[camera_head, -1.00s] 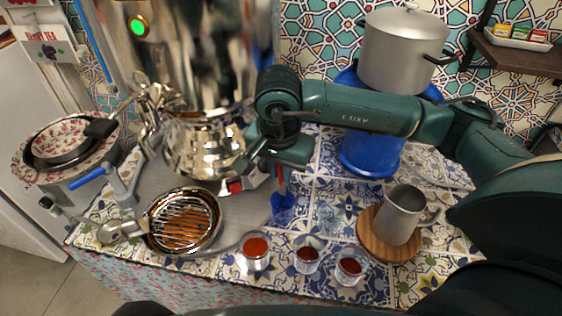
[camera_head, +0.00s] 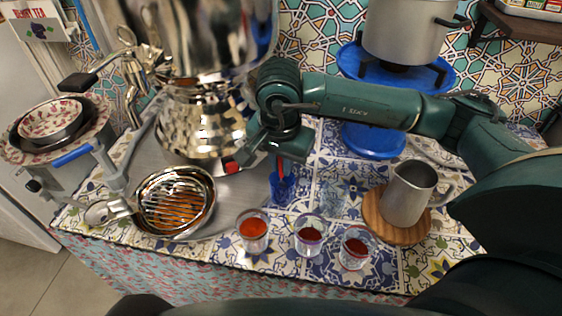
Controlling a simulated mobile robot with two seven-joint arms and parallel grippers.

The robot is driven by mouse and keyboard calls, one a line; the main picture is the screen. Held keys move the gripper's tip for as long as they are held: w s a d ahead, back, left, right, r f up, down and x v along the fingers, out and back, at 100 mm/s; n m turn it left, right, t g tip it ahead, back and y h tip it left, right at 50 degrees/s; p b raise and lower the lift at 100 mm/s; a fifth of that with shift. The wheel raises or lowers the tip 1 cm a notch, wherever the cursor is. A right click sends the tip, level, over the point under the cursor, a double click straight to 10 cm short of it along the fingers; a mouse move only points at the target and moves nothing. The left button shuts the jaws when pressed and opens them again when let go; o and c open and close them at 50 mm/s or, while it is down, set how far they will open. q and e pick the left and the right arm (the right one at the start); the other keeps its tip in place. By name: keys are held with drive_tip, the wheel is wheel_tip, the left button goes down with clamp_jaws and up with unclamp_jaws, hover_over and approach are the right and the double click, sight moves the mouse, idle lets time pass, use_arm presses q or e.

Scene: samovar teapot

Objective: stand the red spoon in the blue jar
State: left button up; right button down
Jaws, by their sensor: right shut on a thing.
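The blue jar (camera_head: 283,190) stands on the tiled table, right of the samovar and behind the glasses. My right gripper (camera_head: 281,153) is above the jar, shut on the red spoon (camera_head: 280,167). Only a short red length of the spoon shows, pointing down and close to upright. Its lower end meets the jar's mouth in the picture; I cannot tell how deep it goes. My gripper and wrist hide its upper part. My left gripper is not in view.
The shiny samovar (camera_head: 200,120) stands close left of my gripper. Several items crowd the front: glasses of red tea (camera_head: 253,232), a strainer bowl (camera_head: 175,203), a grey mug (camera_head: 408,195) on a wooden board (camera_head: 378,222). A blue stand (camera_head: 373,142) with a pot (camera_head: 405,30) is behind.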

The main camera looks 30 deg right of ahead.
drive_tip(key=c, duration=1.4)
unclamp_jaws()
drive_tip(key=shift+o, duration=0.2)
drive_tip(key=shift+r, duration=0.1)
wheel_tip(320, 180, up, 13)
drive_tip(key=s+a, duration=0.1)
drive_tip(key=shift+s+p, duration=0.3)
drive_tip(key=shift+s, duration=0.1)
drive_tip(key=shift+a, duration=0.1)
